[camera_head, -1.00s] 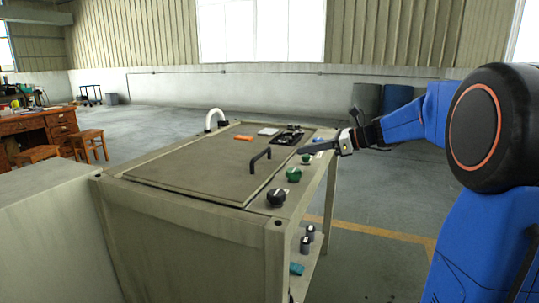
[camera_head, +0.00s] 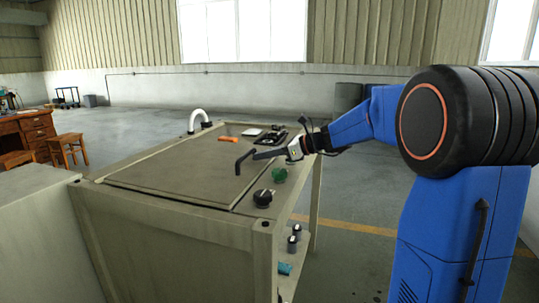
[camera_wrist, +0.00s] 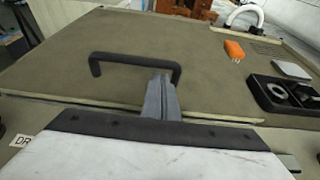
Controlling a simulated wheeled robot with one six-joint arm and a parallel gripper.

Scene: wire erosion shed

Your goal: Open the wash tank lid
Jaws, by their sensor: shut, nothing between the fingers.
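The wash tank lid (camera_head: 170,170) is a flat grey-brown panel lying closed on the beige tank (camera_head: 175,240). Its dark bar handle (camera_head: 240,163) stands near the lid's right edge. In the wrist view the lid (camera_wrist: 150,30) fills the upper part, with the handle (camera_wrist: 125,58) just beyond my fingers. My gripper (camera_head: 257,155) is shut and empty, pointing left at the handle from the right side. In the wrist view my gripper's fingertips (camera_wrist: 160,80) overlap the handle's right leg. I cannot tell whether they touch it.
An orange item (camera_head: 228,139), a black tray with small parts (camera_wrist: 285,95) and a white pipe (camera_head: 199,118) are at the tank's far end. A black knob (camera_head: 263,197) and a green knob (camera_head: 279,174) stand along the right strip.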

